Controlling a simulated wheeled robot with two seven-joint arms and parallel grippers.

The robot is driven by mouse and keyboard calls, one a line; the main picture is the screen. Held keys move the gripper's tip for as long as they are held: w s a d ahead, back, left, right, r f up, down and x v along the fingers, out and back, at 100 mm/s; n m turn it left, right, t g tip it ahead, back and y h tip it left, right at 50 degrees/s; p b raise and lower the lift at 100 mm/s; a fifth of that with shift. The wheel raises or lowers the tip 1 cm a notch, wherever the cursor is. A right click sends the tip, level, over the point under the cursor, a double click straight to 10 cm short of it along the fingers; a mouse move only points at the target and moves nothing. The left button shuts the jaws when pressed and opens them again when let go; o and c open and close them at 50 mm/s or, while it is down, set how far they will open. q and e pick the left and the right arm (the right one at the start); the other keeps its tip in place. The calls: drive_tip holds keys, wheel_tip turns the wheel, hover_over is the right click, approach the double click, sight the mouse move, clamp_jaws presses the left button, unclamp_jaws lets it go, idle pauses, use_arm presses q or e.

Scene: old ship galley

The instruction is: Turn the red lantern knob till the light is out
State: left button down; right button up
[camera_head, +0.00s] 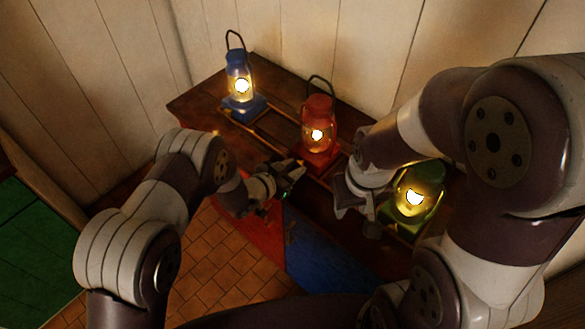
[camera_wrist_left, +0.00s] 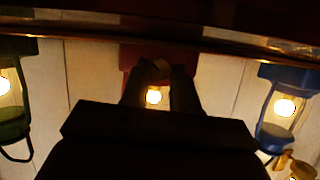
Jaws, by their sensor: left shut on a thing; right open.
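The red lantern (camera_head: 319,113) stands upright on the wooden shelf, its light glowing. My left gripper (camera_head: 297,172) is at the front of the red lantern's base. In the left wrist view, which is upside down, the fingers (camera_wrist_left: 160,75) are shut on the small brownish knob (camera_wrist_left: 160,67) in front of the red base. The lit flame (camera_wrist_left: 153,96) shows between the fingers. In the head view the knob is hidden by the gripper. My right gripper (camera_head: 357,212) is open and empty, between the red and green lanterns and in front of them.
A lit blue lantern (camera_head: 240,88) stands to the left on the wooden shelf (camera_head: 195,103). A lit green lantern (camera_head: 417,197) stands to the right, close to my right arm. A plank wall (camera_head: 310,40) is behind. Tiled floor (camera_head: 207,255) lies in front.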

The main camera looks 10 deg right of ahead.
use_arm(q)
drive_tip(key=shift+w+a+f+n+g+h+b, duration=0.15)
drive_tip(key=shift+n+g+h+b, duration=0.4)
drive_tip(key=shift+n, duration=0.35)
drive_tip(key=shift+n+g+h+b, duration=0.3)
drive_tip(key=shift+n+g+h, duration=0.25)
drive_tip(key=shift+n, duration=0.75)
drive_tip(key=c, duration=0.8)
unclamp_jaws()
drive_tip(key=shift+c, duration=0.2)
